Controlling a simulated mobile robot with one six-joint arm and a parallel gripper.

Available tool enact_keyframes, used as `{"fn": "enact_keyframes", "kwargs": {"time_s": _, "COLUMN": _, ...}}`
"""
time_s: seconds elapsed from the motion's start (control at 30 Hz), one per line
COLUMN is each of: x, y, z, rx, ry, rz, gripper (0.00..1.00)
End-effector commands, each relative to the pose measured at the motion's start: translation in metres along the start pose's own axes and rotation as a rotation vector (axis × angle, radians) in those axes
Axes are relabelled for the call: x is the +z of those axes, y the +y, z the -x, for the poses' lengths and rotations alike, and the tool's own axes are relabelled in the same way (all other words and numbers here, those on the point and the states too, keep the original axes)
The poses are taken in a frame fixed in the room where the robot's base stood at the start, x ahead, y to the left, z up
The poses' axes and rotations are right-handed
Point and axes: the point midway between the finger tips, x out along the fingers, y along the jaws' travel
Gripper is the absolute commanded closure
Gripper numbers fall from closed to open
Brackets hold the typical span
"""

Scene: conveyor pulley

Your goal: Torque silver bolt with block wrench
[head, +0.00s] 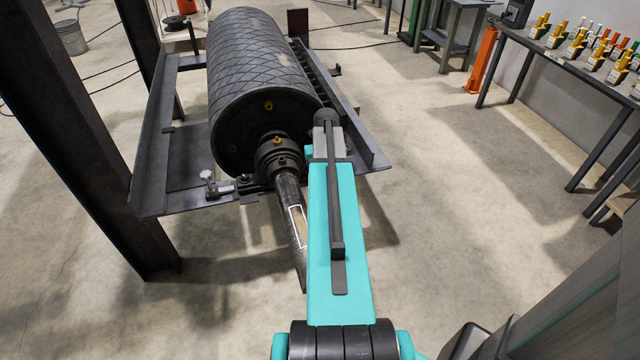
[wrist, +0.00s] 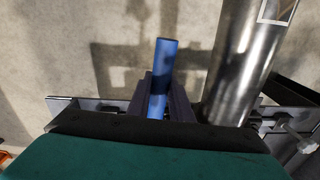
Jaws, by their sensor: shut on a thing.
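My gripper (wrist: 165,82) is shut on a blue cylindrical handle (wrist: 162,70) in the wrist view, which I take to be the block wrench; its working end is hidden. In the head view my arm hides the gripper's jaws and the handle. A silver bolt (head: 210,182) stands upright on the frame at the near left corner of the pulley, left of the shaft. A silver bolt also shows at the right edge of the wrist view (wrist: 304,142), apart from the handle, with the shaft between them.
The black pulley drum (head: 262,90) lies in a dark steel frame (head: 150,185). Its shaft (head: 288,215) sticks out toward me, close beside my arm. A dark steel post (head: 75,130) stands at the left. A bench (head: 570,75) with several small yellow-topped items is at the right. The floor between is clear.

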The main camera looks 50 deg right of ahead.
Motion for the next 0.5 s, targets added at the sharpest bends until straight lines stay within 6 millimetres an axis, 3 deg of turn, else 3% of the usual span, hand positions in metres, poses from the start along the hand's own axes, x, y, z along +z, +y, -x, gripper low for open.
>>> {"fn": "enact_keyframes", "kwargs": {"time_s": 0.5, "x": -0.0001, "y": 0.0036, "z": -0.0066, "rx": 0.0, "ry": 0.002, "rz": -0.005, "gripper": 1.0}}
